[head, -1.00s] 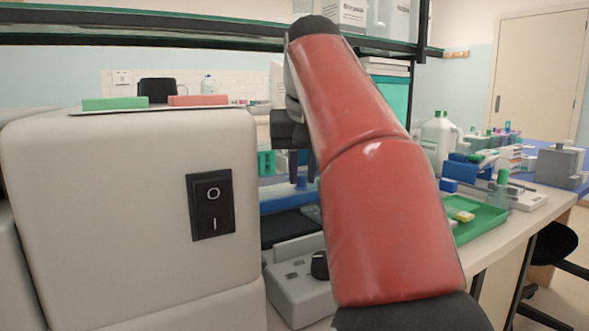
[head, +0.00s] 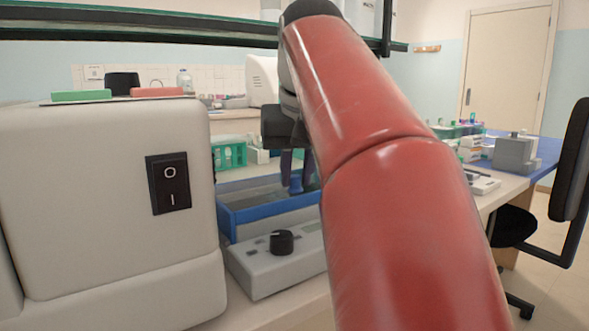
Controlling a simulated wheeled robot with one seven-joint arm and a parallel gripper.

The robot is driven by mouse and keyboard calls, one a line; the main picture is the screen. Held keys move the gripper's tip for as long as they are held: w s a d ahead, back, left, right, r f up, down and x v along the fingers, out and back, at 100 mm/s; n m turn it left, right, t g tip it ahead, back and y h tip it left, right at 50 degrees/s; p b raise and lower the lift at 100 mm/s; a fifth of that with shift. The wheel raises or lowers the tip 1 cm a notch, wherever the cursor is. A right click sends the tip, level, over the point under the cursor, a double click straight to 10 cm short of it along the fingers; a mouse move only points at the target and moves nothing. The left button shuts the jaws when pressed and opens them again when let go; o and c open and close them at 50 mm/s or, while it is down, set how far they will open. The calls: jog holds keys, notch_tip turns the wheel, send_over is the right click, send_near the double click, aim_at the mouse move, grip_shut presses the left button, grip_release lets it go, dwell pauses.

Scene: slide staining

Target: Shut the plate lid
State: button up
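A grey plate unit (head: 268,264) with a black knob (head: 282,242) stands on the bench at lower centre. Behind it is a blue-rimmed part (head: 240,222) with a dark interior, which may be the plate lid; I cannot tell how it is hinged or how far it is open. My gripper (head: 295,172) points down above this blue part, its dark fingers partly hidden by my red arm. A small blue piece (head: 295,184) shows at the fingertips. I cannot tell whether the fingers hold it.
A large cream machine (head: 95,200) with a black switch (head: 168,183) fills the left, close to the plate unit. A green rack (head: 230,155) stands behind. A shelf edge (head: 150,32) crosses above. At right are a grey device (head: 515,153) and a black chair (head: 572,160).

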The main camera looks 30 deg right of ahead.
jog(key=o, duration=0.4)
jog(key=shift+s, duration=0.2)
jog(key=shift+r, duration=0.1)
jog(key=p+v, duration=0.2)
jog(key=v, duration=0.5)
jog(key=shift+r, duration=0.35)
jog(key=shift+s, duration=0.15)
